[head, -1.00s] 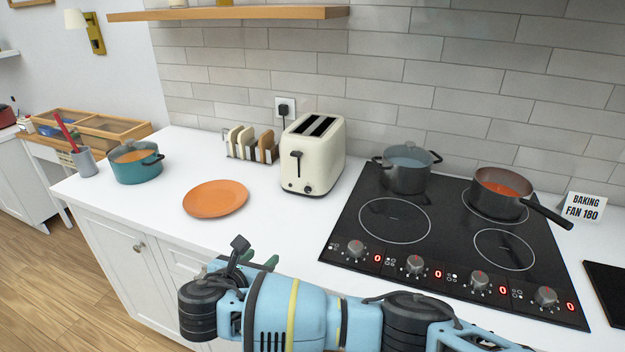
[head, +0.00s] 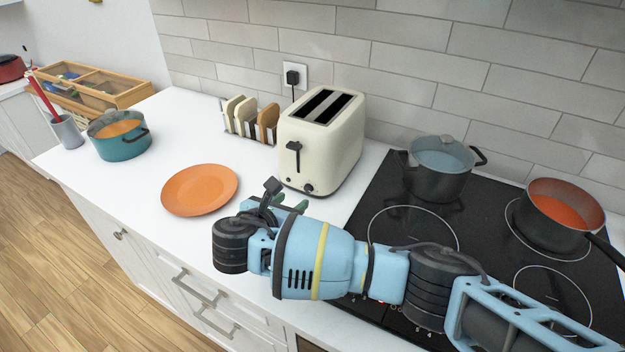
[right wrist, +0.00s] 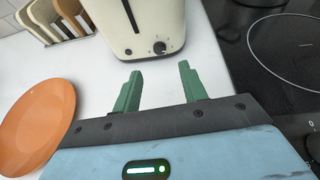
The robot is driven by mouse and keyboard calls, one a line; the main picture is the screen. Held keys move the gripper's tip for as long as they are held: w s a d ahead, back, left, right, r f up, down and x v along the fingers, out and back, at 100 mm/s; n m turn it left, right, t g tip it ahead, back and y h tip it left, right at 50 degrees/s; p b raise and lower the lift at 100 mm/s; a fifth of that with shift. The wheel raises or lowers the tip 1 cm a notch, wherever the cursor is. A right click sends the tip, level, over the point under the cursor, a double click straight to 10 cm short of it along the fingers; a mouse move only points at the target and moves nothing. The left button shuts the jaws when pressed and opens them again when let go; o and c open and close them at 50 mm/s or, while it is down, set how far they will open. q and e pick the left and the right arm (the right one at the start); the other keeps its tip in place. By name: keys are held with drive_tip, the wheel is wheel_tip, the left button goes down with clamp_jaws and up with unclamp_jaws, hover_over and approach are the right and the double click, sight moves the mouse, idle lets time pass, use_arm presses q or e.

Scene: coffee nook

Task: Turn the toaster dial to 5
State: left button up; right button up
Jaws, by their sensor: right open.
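The cream toaster (head: 322,143) stands on the white counter with its lever and dial side facing me. Its dark dial (head: 308,188) sits low on that face, and it also shows in the right wrist view (right wrist: 159,47) with a small light mark; its number setting is too small to read. My right gripper (head: 291,205) is in front of the toaster, just short of the dial. In the right wrist view its green fingers (right wrist: 157,82) are apart with nothing between them, pointing at the toaster's lower front. My left gripper is not in view.
An orange plate (head: 200,190) lies left of my right gripper. The black cooktop (head: 385,190) with a grey pot (head: 438,170) and a red-filled pan (head: 560,215) is on the right. A teal pot (head: 118,138) is far left.

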sight(308, 190)
drive_tip(key=shift+x, duration=3.8)
drive_tip(key=shift+d+r, duration=0.1)
clamp_jaws()
drive_tip(key=shift+s+d+m+t+y, duration=0.1)
drive_tip(key=shift+m+t+y, duration=0.3)
drive_tip(key=shift+m, duration=0.6)
drive_tip(key=shift+s+d+f+m+t+y, duration=0.1)
drive_tip(key=shift+m+t+y, duration=0.25)
drive_tip(key=shift+m, duration=0.35)
drive_tip(key=shift+f+m+t+y, duration=0.1)
drive_tip(key=shift+m+t+y, duration=0.15)
drive_tip(key=shift+m+t, duration=0.35)
